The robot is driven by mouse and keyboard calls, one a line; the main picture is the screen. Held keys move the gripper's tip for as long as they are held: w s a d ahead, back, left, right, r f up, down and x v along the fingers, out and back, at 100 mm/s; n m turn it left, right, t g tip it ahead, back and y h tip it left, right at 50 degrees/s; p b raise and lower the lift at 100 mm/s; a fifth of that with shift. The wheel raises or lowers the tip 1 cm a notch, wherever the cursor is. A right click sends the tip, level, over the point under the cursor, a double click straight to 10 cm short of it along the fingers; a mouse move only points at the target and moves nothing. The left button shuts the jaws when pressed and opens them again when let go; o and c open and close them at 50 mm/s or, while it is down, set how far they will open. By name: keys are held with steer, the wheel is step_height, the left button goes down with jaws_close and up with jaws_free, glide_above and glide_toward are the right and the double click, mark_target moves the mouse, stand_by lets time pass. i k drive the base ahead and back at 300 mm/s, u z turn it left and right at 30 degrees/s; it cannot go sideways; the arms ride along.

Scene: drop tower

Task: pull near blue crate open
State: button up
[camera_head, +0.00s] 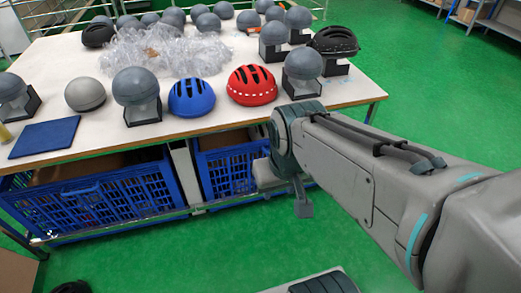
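Two blue slatted crates stand side by side under the table, with a white table leg between them. The left blue crate (95,205) is wide, and brown contents show above its rim. The right blue crate (226,170) is partly hidden behind my gripper and arm. My gripper (284,193) points down in front of the right end of the right crate, below the table edge. I cannot tell whether it touches the crate. Its fingers are small and partly hidden by the wrist, so their opening is unclear.
The white table (225,122) carries a blue helmet (191,97), a red helmet (252,85), black helmets, several grey balls, some on black stands, clear plastic wrap (165,50) and a blue board (45,137).

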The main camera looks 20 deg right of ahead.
mark_target(225, 161)
steer(key=k, duration=0.55)
steer(key=z, duration=0.2)
steer(key=i, duration=1.4)
steer(key=u, duration=0.65)
